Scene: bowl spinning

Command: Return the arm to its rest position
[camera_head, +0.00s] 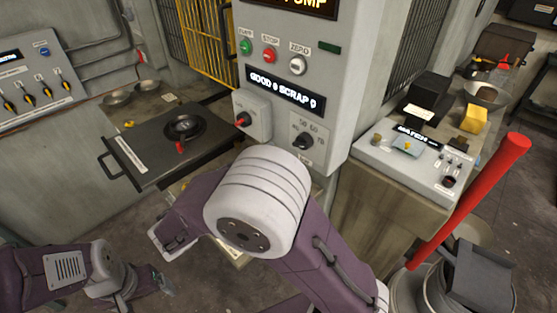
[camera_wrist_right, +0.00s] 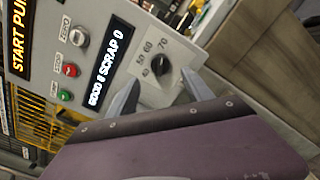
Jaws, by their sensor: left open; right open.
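My right arm (camera_head: 258,200) reaches in from the lower right and bends in front of the grey control panel (camera_head: 290,50). Its gripper is hidden behind the arm in the head view. In the right wrist view my right gripper (camera_wrist_right: 160,80) is open, its fingers apart, with a black dial (camera_wrist_right: 158,68) marked 40 to 70 showing between and beyond them. Nothing is held; I cannot tell whether a finger touches the panel. The dial also shows in the head view (camera_head: 303,141). My left gripper (camera_head: 163,284) is small and low at the lower left, open and empty.
A dark plate with a round black bowl form (camera_head: 184,127) stands left of the panel. A red post (camera_head: 470,200) rises at the right beside a bin (camera_head: 470,285). A grey console (camera_head: 415,165) sits on a bench at right. Bare floor shows at lower left.

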